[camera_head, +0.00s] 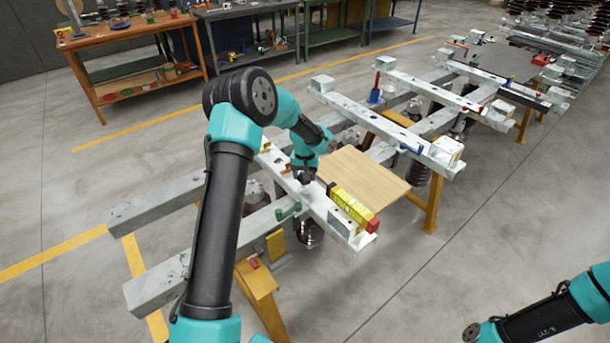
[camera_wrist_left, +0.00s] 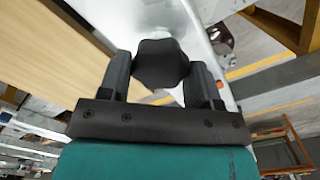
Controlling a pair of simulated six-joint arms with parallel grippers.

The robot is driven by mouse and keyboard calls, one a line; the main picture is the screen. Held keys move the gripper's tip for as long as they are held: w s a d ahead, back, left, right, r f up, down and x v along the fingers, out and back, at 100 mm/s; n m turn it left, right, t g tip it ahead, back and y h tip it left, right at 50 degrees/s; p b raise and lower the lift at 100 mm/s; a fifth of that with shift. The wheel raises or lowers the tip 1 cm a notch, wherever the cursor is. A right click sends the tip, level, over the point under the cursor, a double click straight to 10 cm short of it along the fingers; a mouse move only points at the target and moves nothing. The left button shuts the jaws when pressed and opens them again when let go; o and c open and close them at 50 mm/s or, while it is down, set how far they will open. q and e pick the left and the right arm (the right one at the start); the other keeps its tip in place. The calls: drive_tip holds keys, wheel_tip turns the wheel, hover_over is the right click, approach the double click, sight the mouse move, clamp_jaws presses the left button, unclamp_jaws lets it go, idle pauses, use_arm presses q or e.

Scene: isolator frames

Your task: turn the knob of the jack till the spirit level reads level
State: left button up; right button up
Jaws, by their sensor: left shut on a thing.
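The yellow spirit level (camera_head: 352,208) with a red end lies along the near end of a pale metal beam (camera_head: 318,204) in the head view. Its bubble is too small to read. My left gripper (camera_head: 304,178) points down at the beam, just beyond the level's far end. In the left wrist view my left gripper (camera_wrist_left: 160,80) is shut on the dark, lobed knob (camera_wrist_left: 161,62), with one finger on each side. The jack's body under the knob is hidden. My right arm shows at the bottom right, but its gripper is not in view.
A wooden board (camera_head: 362,178) lies right of the level. A green handle (camera_head: 288,211) stands out from the beam's left side. More beams and yellow supports (camera_head: 433,205) stand to the right. A workbench (camera_head: 125,48) is at the back left.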

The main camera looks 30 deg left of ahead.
use_arm(q)
drive_tip(key=shift+w+a+r, duration=0.1)
drive_tip(key=shift+a+r, duration=0.05)
drive_tip(key=shift+r, duration=0.1)
drive_tip(key=o, duration=0.9)
drive_tip(key=shift+f, duration=0.15)
wheel_tip(320, 180, up, 17)
drive_tip(key=shift+r, duration=0.2)
idle(0.4)
